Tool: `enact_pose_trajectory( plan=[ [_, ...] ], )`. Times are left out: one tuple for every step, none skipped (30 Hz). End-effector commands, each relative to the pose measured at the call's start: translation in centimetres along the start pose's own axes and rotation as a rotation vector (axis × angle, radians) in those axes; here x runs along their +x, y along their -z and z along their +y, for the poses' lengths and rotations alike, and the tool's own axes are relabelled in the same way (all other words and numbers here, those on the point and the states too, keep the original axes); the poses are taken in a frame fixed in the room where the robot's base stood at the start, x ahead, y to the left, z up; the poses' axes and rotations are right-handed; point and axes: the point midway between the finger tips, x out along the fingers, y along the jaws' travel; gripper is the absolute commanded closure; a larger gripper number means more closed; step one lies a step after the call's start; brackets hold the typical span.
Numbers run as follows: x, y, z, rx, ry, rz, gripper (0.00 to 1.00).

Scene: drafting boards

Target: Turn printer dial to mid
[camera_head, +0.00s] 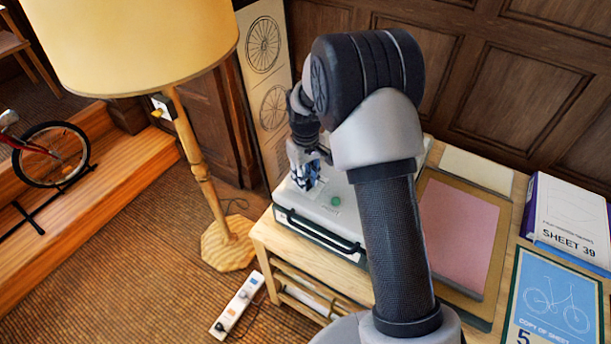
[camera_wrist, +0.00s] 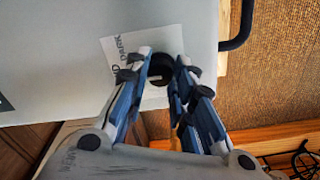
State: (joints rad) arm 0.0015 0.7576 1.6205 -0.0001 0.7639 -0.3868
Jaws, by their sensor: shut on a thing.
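The printer (camera_head: 345,213) is a pale grey box with a green button and a black front handle, standing on a wooden table. Its dial (camera_wrist: 161,66) is a round black knob beside a white label (camera_wrist: 120,55) with partly hidden lettering, of which "DARK" can be read. My gripper (camera_wrist: 165,72) is shut on the dial, with one finger on each side of it. In the head view my gripper (camera_head: 304,178) is over the printer's left part, and it hides the dial there. The dial's exact setting cannot be read.
A floor lamp (camera_head: 200,175) stands left of the printer. A power strip (camera_head: 238,305) lies on the floor in front. A pink sheet on a board (camera_head: 460,230), a box marked "SHEET 39" (camera_head: 570,222) and a blue bicycle sheet (camera_head: 553,305) lie to the right.

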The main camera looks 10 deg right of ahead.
Motion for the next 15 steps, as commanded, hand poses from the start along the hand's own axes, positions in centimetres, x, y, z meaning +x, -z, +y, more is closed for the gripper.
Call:
enact_pose_trajectory(
  plan=[
    [-0.03, 0.02, 0.01, -0.004, 0.000, 0.001, 1.00],
    [-0.03, 0.02, 0.01, -0.006, 0.000, 0.001, 1.00],
    [-0.02, 0.02, 0.01, -0.008, 0.000, 0.001, 1.00],
    [-0.02, 0.02, 0.01, -0.008, 0.000, 0.001, 1.00],
    [-0.01, 0.02, 0.01, -0.009, 0.000, 0.001, 1.00],
    [-0.01, 0.02, 0.01, -0.009, 0.000, 0.001, 1.00],
    [-0.01, 0.02, 0.01, -0.009, 0.000, 0.001, 1.00],
    [-0.01, 0.02, 0.01, -0.009, 0.000, 0.001, 1.00],
    [-0.01, 0.03, 0.01, -0.008, 0.000, 0.001, 1.00],
    [-0.01, 0.03, 0.01, -0.008, 0.000, 0.001, 1.00],
    [-0.01, 0.03, 0.01, -0.008, 0.000, 0.001, 1.00],
    [-0.01, 0.03, 0.01, -0.008, 0.000, 0.001, 1.00],
    [-0.01, 0.03, 0.01, -0.008, 0.000, 0.001, 1.00],
    [-0.01, 0.03, 0.01, -0.008, 0.000, 0.001, 0.75],
    [-0.01, 0.03, 0.01, -0.008, 0.000, 0.001, 0.73]
  ],
)
